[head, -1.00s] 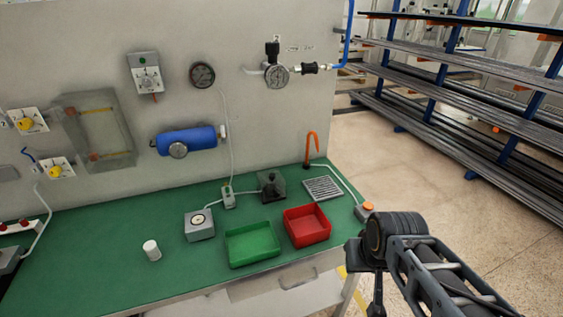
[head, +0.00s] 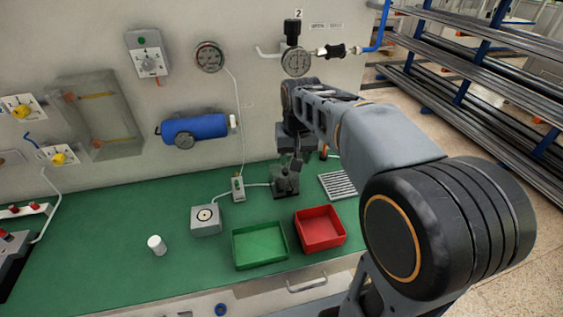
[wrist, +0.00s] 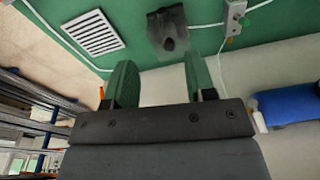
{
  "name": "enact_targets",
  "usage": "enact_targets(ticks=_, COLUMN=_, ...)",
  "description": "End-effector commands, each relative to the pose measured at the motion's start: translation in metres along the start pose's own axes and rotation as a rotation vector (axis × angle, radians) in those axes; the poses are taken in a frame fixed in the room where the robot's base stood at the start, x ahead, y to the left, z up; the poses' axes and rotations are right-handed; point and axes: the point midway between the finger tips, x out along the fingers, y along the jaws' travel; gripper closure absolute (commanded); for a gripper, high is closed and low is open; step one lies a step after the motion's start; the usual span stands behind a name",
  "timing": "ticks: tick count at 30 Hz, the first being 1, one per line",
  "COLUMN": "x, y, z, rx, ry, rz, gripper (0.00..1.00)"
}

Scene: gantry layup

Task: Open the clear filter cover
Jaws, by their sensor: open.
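A small clear, smoky cover (head: 285,182) with a dark part inside stands on the green bench. It shows at the top of the wrist view (wrist: 168,28), just beyond my fingertips. My gripper (head: 297,160) hangs above and slightly right of it in the head view. In the wrist view, my gripper (wrist: 158,65) has its two green fingers apart with nothing between them. The fingers look apart from the cover. A larger clear panel cover (head: 97,115) is on the wall at left, over yellow parts. The pictures do not show which is the filter cover.
A green tray (head: 260,262), a red tray (head: 338,244) and a grey box (head: 206,220) stand in front. A vent grille (head: 338,184) lies right of the cover. A small cabled box (head: 238,188) and blue cylinder (head: 194,130) are left. The bench's left middle is mostly clear.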

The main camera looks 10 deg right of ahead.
Motion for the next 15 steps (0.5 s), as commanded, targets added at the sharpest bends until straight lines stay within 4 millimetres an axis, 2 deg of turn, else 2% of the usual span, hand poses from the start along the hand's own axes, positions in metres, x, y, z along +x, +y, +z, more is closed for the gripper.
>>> enact_targets(ticks=1, x=-0.004, y=-0.002, z=-0.021, rx=0.017, ry=-0.027, rz=0.005, gripper=0.50)
enact_targets(ticks=6, x=-0.003, y=-0.007, z=-0.066, rx=0.065, ry=-0.088, rz=0.017, gripper=0.50)
enact_targets(ticks=10, x=0.000, y=-0.010, z=-0.085, rx=0.084, ry=-0.112, rz=0.022, gripper=0.50)
enact_targets(ticks=15, x=0.013, y=-0.012, z=-0.092, rx=0.093, ry=-0.128, rz=0.026, gripper=0.50)
